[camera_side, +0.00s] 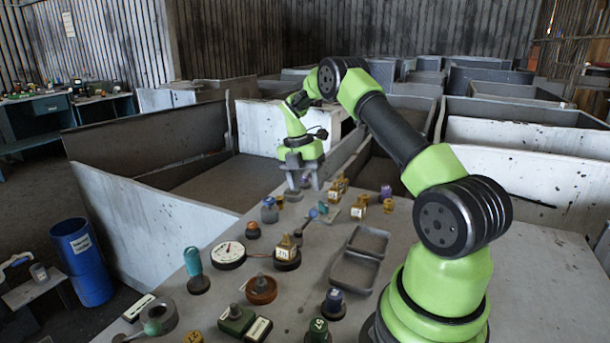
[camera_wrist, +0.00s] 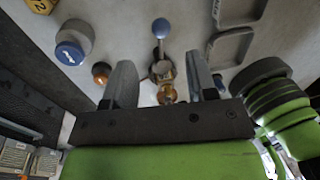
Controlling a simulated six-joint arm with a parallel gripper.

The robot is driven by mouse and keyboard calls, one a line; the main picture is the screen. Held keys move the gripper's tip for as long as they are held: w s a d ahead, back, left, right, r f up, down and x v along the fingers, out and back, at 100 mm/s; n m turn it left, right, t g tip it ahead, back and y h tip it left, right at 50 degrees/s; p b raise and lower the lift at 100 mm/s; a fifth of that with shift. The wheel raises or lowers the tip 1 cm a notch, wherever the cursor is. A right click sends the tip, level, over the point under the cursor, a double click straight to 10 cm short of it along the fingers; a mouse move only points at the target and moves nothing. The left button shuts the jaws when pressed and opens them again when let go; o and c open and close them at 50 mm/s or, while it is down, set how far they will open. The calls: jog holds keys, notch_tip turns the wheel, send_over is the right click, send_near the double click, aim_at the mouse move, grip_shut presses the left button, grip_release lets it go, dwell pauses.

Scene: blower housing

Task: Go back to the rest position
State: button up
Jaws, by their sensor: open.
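My gripper (camera_side: 298,190) hangs low over the far part of the grey table in the side view, fingers pointing down. In the wrist view its two fingers (camera_wrist: 160,68) stand apart, with a clear gap between the tips. A blue-ball lever (camera_wrist: 160,28) shows just beyond the tips, and its round base and a small orange-brown knob (camera_wrist: 167,93) appear between the fingers. I cannot tell that either finger touches anything, and nothing is visibly held. The lever also shows in the side view (camera_side: 312,213), a little below the gripper.
A grey two-part tray (camera_side: 343,274) lies mid-table. A blue-topped cylinder (camera_side: 270,210), a dial gauge (camera_side: 229,254), a teal-topped peg (camera_side: 193,262) and several yellow blocks (camera_side: 359,208) stand around. Low white partitions (camera_side: 155,235) border the table's left side. A blue bin (camera_side: 82,260) stands on the floor.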

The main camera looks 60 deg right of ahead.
jog(key=shift+w+r, duration=0.25)
jog(key=shift+r, duration=0.85)
jog(key=s+a+r+m+t, duration=0.1)
jog(key=a+r+m+t, duration=0.3)
jog(key=a+r+m, duration=0.8)
jog(key=s+a+r+m+t+y, duration=0.1)
jog(key=s+a+r+m+t, duration=0.1)
jog(key=s+a+m, duration=0.3)
jog(key=s+a+r+m+t+y, duration=0.1)
jog(key=s+a+r+m+t, duration=0.2)
jog(key=s+a, duration=0.7)
jog(key=shift+s+a+r+m, duration=0.2)
jog(key=shift+a+m, duration=0.4)
jog(key=shift+m, duration=0.6)
